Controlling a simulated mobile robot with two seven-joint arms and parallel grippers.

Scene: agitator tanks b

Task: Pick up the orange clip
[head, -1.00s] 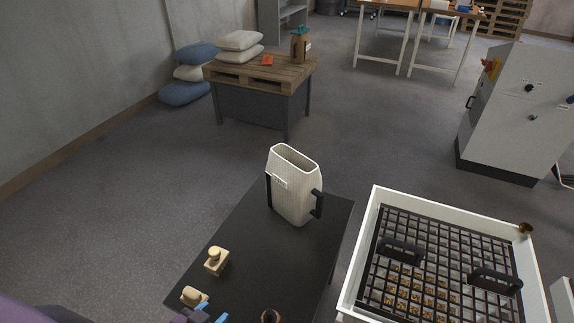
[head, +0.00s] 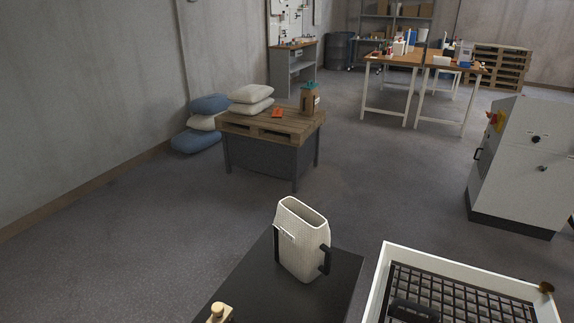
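A small flat orange-red object (head: 277,113) lies on the wooden pallet top (head: 262,126) of a dark stand at the left middle distance. It may be the orange clip, but it is too small to tell its shape. It lies between stacked pale sacks and a brown bottle and touches no gripper. Neither of my grippers shows in the head view.
Pale sacks (head: 250,99) and a brown bottle (head: 310,100) flank the orange object. A black table (head: 257,284) with a white jug (head: 302,240) and a white-framed grid tray (head: 377,288) stand close in front. A grey cabinet (head: 520,165) is right. Open floor lies between.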

